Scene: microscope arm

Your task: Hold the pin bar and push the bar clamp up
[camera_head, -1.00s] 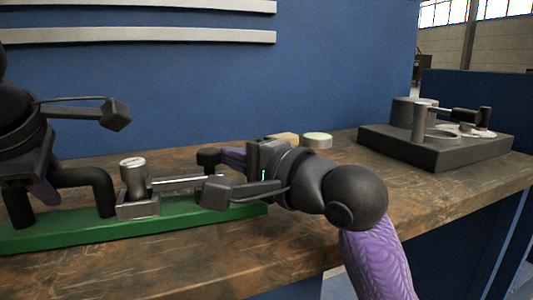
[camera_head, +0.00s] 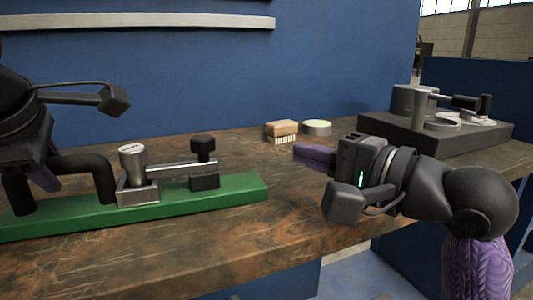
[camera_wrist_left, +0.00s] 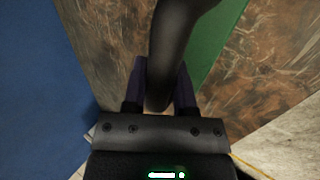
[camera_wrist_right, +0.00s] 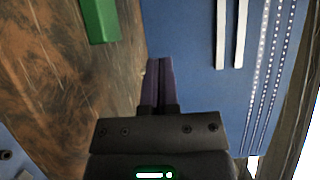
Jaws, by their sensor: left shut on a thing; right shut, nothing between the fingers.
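A black bent bar (camera_head: 88,165), seemingly the pin bar, stands as an arch on the left of a green base (camera_head: 235,190). My left gripper (camera_head: 43,178) is shut on it; in the left wrist view the dark bar (camera_wrist_left: 168,60) passes between the fingers. A silver bar (camera_head: 180,170), seemingly the bar clamp, runs right from a metal block with a round post (camera_head: 131,158). It lies about level, with a black knob (camera_head: 203,144) on top and a black block (camera_head: 205,181) below its right end. My right gripper (camera_head: 298,153) is shut and empty, right of the knob and apart from it.
A wooden brush (camera_head: 281,128) and a round tin (camera_head: 317,128) lie at the back of the wooden bench (camera_head: 220,235). A dark fixture (camera_head: 435,140) with metal parts stands at the back right. A blue wall rises behind. Bench around the base's right end is clear.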

